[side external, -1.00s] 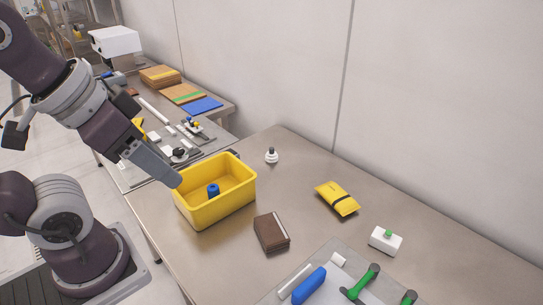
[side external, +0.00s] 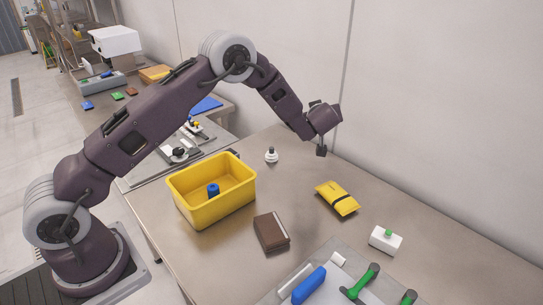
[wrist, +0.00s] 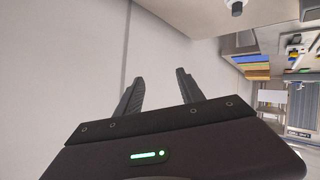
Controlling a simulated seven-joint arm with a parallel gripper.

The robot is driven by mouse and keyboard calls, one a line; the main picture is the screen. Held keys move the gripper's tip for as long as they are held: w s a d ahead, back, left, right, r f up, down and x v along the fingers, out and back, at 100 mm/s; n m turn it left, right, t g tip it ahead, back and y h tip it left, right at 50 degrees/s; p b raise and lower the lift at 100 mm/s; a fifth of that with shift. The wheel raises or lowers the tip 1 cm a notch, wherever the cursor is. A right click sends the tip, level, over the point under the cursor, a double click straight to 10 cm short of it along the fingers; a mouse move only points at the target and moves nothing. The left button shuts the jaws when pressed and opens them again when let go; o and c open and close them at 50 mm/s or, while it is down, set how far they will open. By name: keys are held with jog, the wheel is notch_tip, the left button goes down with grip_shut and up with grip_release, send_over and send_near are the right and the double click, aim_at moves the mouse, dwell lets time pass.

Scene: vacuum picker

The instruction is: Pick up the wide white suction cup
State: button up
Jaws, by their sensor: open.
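The white suction cup (side external: 271,156) stands upright on the metal table near the wall, with a wide white base and a dark top. In the wrist view, a white piece with a dark top, likely the same suction cup (wrist: 236,6), is cut off by the top edge. My gripper (side external: 321,151) is up in the air near the wall, to the right of the cup and apart from it. In the wrist view my gripper (wrist: 156,88) has its two fingers spread with nothing between them, facing the pale wall.
A yellow bin (side external: 213,208) holding a blue cylinder (side external: 213,189) stands left of the cup. A grey mat (side external: 330,284) with tools is in front.

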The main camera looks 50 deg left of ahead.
aim_at(273, 150)
jog(key=s+a+f+n+g+y, duration=0.1)
jog(key=s+a+f, duration=0.1)
jog(key=f, duration=0.2)
jog(key=s+a+f+g+y, duration=0.2)
jog(key=s+f, duration=0.1)
jog(key=f, duration=0.2)
jog(key=s+a+f+n+g+y, duration=0.1)
jog(key=s+a+f+g, duration=0.1)
jog(key=f, duration=0.3)
jog(key=shift+s+a+n+y, duration=0.3)
jog(key=shift+s+a+y, duration=0.1)
jog(key=shift+s+a, duration=0.15)
jog(key=x, duration=0.4)
jog(key=r+x, duration=0.1)
jog(key=x, duration=0.1)
jog(key=shift+w+a, duration=0.35)
jog(key=shift+a, duration=0.05)
grip_shut()
